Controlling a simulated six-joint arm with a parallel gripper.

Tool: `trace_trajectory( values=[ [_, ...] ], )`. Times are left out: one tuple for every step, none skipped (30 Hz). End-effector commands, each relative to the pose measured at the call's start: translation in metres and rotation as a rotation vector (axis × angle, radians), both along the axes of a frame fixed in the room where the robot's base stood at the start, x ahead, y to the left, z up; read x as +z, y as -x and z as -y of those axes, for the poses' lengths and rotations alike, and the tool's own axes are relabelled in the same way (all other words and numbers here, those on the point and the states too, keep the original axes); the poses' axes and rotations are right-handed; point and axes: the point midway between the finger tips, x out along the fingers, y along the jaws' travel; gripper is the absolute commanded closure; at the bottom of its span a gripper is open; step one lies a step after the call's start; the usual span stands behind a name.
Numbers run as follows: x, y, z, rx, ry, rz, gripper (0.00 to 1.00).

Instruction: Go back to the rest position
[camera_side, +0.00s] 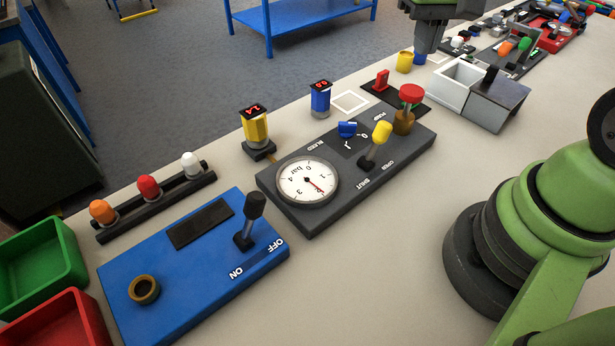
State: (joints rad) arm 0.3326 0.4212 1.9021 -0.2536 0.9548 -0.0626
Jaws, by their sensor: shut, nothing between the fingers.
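My gripper (429,44) is at the top of the side view, cut off by the top edge. Its dark fingers point down and are shut with nothing between them. It is above the far part of the bench, behind the grey box.
A blue panel (190,290) with a black lever (254,207) is in front left, near three coloured lamps (149,187). Green (40,262) and red (62,322) bins sit left. Bare bench (390,260) lies centre right.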

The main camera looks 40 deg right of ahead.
Motion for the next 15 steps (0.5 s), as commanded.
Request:
trace_trajectory(
  values=[
    [0.001, 0.000, -0.001, 0.001, 0.000, 0.002, 1.00],
    [0.002, 0.000, -0.002, 0.001, 0.000, 0.007, 1.00],
    [0.006, 0.001, -0.004, 0.003, 0.001, 0.016, 1.00],
    [0.010, 0.002, -0.006, 0.006, 0.003, 0.029, 1.00],
    [0.015, 0.003, -0.009, 0.008, 0.003, 0.043, 1.00],
    [0.024, 0.006, -0.015, 0.014, 0.004, 0.068, 1.00],
    [0.032, 0.008, -0.020, 0.020, 0.005, 0.091, 1.00],
    [0.040, 0.011, -0.026, 0.026, 0.005, 0.116, 1.00],
    [0.052, 0.017, -0.035, 0.034, 0.003, 0.154, 1.00],
    [0.060, 0.022, -0.041, 0.042, 0.002, 0.184, 1.00],
    [0.068, 0.027, -0.048, 0.049, -0.001, 0.213, 1.00],
    [0.078, 0.035, -0.057, 0.058, -0.006, 0.253, 1.00],
    [0.085, 0.042, -0.063, 0.066, -0.011, 0.281, 1.00],
    [0.091, 0.048, -0.069, 0.072, -0.016, 0.311, 1.00],
    [0.098, 0.057, -0.077, 0.082, -0.024, 0.349, 1.00]
  ],
)
